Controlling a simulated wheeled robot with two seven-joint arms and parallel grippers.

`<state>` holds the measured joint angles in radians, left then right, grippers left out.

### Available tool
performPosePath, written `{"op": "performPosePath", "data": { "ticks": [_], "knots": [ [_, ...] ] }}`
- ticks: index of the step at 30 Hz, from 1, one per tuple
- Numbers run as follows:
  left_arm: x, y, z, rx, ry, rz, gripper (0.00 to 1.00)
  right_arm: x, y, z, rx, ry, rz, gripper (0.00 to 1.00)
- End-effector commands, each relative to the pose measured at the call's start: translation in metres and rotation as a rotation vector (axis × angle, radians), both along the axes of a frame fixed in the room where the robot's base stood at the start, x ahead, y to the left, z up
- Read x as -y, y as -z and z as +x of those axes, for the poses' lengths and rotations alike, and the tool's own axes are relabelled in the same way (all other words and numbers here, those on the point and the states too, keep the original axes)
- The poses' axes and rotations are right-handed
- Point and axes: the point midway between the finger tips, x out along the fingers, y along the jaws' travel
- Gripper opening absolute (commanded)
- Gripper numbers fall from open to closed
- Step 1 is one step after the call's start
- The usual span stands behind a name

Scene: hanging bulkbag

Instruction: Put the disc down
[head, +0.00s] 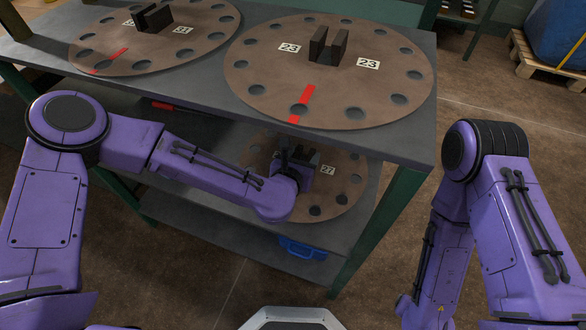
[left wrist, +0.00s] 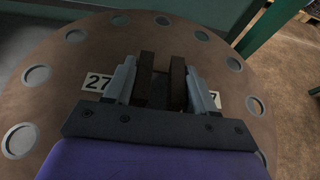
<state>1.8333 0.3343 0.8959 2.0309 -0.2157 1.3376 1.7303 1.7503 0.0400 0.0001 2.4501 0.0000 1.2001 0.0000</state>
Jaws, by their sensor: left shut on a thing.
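The brown round disc numbered 27 (head: 343,185) is at the middle shelf of the rack, under the top shelf, with a ring of holes near its rim. It fills much of the left wrist view (left wrist: 62,78). My left gripper (head: 297,156) is shut on the disc's dark upright handle (left wrist: 178,82), with one grey finger on each outer side of its two plates. The disc looks about level. Whether its underside touches the shelf cannot be told. My right arm is folded at the right, and its gripper does not show.
The grey top shelf (head: 190,97) overhangs the disc and bears disc 23 (head: 258,67) and another disc (head: 101,40). A green rack post (head: 375,230) stands right of disc 27. A blue object (head: 302,249) sits below. A pallet (head: 540,65) stands at far right.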

Motion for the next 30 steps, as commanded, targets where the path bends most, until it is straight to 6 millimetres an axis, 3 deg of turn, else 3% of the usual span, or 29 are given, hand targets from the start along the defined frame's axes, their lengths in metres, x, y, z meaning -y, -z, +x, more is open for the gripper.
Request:
{"op": "performPosePath", "data": {
  "ticks": [12, 18, 19, 21, 30],
  "knots": [
    [0.0, 0.055, 0.001, 0.004, 0.0, -0.001, 0.0, 0.0, 0.012, 0.0, 0.0, 0.0, 0.0, 0.69],
    [0.0, 0.057, 0.001, 0.004, 0.0, -0.002, 0.0, 0.0, 0.012, 0.0, 0.0, 0.0, 0.0, 0.69],
    [0.0, 0.059, 0.0, 0.0, 0.0, 0.0, 0.62, 0.0, 0.012, 0.0, 0.0, 0.0, 0.0, 0.69],
    [-0.001, 0.059, 0.0, 0.0, 0.0, 0.0, 0.81, 0.0, 0.012, 0.0, 0.0, 0.0, 0.0, 0.69],
    [-0.001, 0.057, -0.001, 0.001, 0.0, -0.001, 0.81, 0.0, 0.011, 0.0, 0.0, 0.0, 0.0, 0.69]
  ]
}}
